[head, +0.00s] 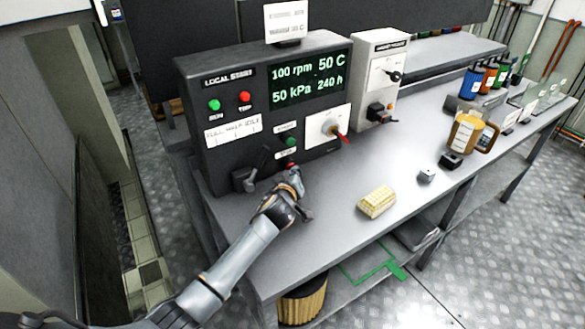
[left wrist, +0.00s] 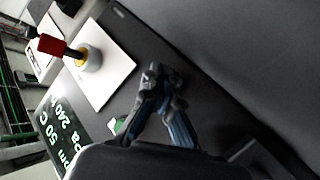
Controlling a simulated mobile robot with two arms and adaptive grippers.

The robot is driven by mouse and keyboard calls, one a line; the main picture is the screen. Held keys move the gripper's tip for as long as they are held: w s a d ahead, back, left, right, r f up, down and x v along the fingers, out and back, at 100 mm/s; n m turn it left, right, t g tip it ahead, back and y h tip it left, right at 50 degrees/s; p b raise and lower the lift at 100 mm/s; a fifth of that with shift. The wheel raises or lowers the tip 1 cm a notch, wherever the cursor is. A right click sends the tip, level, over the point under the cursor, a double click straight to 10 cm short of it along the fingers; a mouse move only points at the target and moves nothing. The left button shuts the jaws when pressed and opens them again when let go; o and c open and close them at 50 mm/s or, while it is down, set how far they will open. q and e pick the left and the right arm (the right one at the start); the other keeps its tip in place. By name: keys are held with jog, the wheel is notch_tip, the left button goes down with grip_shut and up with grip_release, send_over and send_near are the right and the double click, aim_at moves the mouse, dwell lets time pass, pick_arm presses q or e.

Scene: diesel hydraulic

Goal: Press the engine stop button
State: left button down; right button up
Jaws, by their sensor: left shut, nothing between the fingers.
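The dark control box (head: 225,165) stands on the grey bench. Low on its front, a green button (head: 291,142) sits above a small red button (head: 290,165); their labels are too small to read surely. My left gripper (head: 294,178) is shut and empty, with its tips at or just in front of the lower red button. I cannot tell whether they touch it. In the left wrist view the closed fingers (left wrist: 152,75) point at the dark panel and the red button is hidden. A green button (left wrist: 118,125) shows partly beside them.
Upper left on the box are another green (head: 214,105) and red button (head: 245,97). A red-handled switch (head: 328,126) on a white plate is close right of my gripper, and a dark lever (head: 245,178) is left. A yellow block (head: 377,202) lies on the bench.

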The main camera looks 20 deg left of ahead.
pick_arm(q)
jog(key=shift+s+d, duration=0.5)
jog(key=shift+d, duration=0.1)
jog(key=shift+s+d, duration=0.8)
jog(key=shift+d, duration=0.2)
jog(key=shift+s+d, duration=0.75)
jog(key=shift+d, duration=0.2)
jog(key=shift+r, duration=0.1)
